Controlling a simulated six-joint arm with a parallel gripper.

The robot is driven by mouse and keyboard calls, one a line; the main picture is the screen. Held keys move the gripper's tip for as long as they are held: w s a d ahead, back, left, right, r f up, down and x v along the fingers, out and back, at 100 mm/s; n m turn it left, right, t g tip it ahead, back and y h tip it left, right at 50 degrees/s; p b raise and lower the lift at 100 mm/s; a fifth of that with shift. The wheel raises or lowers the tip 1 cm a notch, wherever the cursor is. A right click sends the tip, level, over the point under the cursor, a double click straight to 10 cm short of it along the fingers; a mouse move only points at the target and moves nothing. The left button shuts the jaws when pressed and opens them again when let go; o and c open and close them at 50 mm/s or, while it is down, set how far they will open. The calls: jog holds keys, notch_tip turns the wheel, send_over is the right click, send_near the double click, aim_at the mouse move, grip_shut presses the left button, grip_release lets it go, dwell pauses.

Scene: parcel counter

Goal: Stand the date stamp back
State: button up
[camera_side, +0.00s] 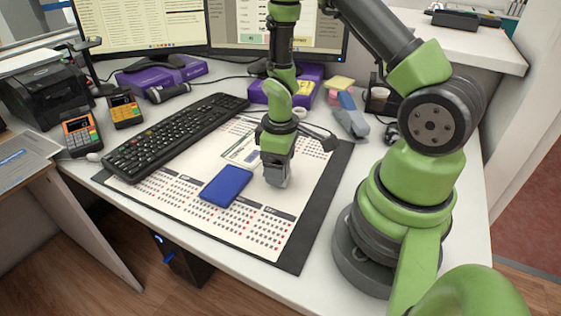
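My gripper (277,180) points down over the right part of the calendar desk mat (316,190), low and close to its surface. Its grey lower end is small in the picture. I cannot tell whether its fingers are apart or closed, or whether they hold something. A flat blue rectangular block (227,185), perhaps an ink pad, lies on the mat just left of my gripper. I cannot pick out the date stamp with certainty. A grey-blue object (352,122) lies on the counter behind and right of the mat.
A black keyboard (175,136) lies across the mat's left side. Two card terminals (125,110) and a black printer (45,100) stand at the left. Purple boxes (163,74) and monitors stand behind. A dark holder (379,100) stands back right. The mat's front is clear.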

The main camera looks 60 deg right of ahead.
jog(key=shift+r, duration=0.1)
notch_tip(320, 180, up, 10)
jog(key=shift+f, duration=0.15)
jog(key=s+a+r+m+t+y, duration=0.1)
jog(key=s+a+r+m+t, duration=0.2)
jog(key=r, duration=0.6)
jog(key=s+a+r+m+t+y, duration=0.1)
jog(key=s+a+r+m+t, duration=0.2)
jog(key=s+a+r, duration=0.3)
jog(key=shift+s+a+r+t, duration=0.35)
jog(key=shift+r+t, duration=0.25)
jog(key=shift+r, duration=1)
